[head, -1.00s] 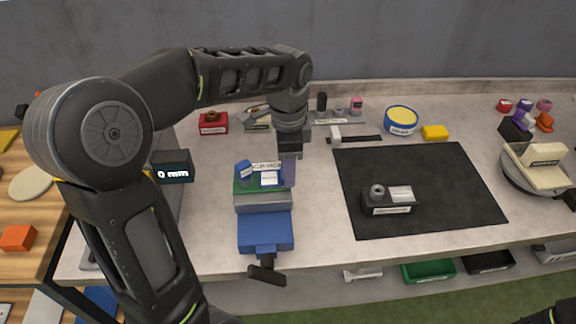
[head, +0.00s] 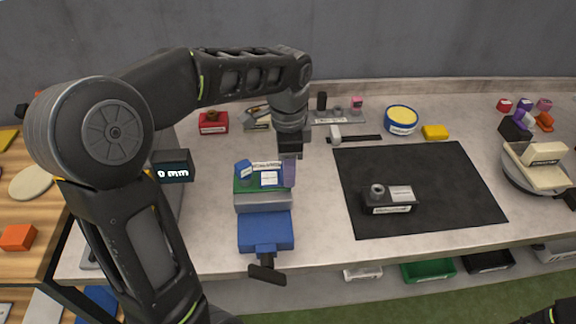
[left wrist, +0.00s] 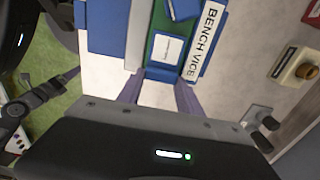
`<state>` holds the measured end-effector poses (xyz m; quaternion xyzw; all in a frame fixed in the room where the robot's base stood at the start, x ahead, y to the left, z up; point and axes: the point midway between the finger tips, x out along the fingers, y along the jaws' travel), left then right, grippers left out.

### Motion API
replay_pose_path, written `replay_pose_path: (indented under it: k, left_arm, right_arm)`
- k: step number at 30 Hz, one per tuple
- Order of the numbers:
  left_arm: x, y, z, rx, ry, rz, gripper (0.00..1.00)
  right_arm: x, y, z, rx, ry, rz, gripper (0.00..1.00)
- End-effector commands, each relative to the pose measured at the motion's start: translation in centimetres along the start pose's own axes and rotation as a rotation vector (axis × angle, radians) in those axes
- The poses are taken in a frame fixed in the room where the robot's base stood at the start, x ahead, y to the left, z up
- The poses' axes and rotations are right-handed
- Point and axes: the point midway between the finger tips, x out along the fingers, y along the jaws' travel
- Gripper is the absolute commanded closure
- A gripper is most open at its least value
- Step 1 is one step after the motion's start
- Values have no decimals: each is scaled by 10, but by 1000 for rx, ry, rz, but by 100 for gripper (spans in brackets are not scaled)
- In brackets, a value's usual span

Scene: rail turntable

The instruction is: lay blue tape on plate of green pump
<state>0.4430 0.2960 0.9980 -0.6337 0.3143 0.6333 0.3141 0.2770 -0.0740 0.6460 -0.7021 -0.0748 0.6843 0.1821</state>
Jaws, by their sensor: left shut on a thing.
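The green pump (head: 241,186) sits in the blue and grey bench vice (head: 264,232) below my left gripper. A small blue block with a pale label (head: 244,169) stands up at its left end. A flat blue piece with a white square face, apparently the blue tape (head: 269,178), lies over the right part of the pump's top; it also shows in the left wrist view (left wrist: 168,50). My left gripper (head: 289,182), with purple fingers, is at its right end. In the left wrist view its fingers (left wrist: 168,78) straddle the blue end. Any plate under it is hidden.
A black mat (head: 455,180) to the right bears a black pump-like unit (head: 388,204). A blue and yellow tin (head: 402,121), a yellow block (head: 435,132) and a red box (head: 213,123) stand towards the back. A display reading 0 mm (head: 173,166) stands left of the vice.

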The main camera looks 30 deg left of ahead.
Motion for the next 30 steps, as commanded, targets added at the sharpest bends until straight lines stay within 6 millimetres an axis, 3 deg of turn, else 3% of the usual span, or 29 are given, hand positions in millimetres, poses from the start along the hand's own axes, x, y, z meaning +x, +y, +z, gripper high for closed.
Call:
replay_pose_path:
  k: [7,8,16,25,30]
  left_arm:
    - [4,0,0,0,0,0,95]
    - [4,0,0,0,0,0,55]
    - [4,0,0,0,0,0,33]
    - [2,0,0,0,0,-1,32]
    - [-11,-1,-1,0,2,-3,32]
  right_arm:
    - [3,1,0,0,0,0,20]
    - [2,1,0,0,0,0,20]
    - [2,1,0,0,0,0,20]
    - [2,1,0,0,1,-1,20]
    - [3,1,0,-1,1,-1,20]
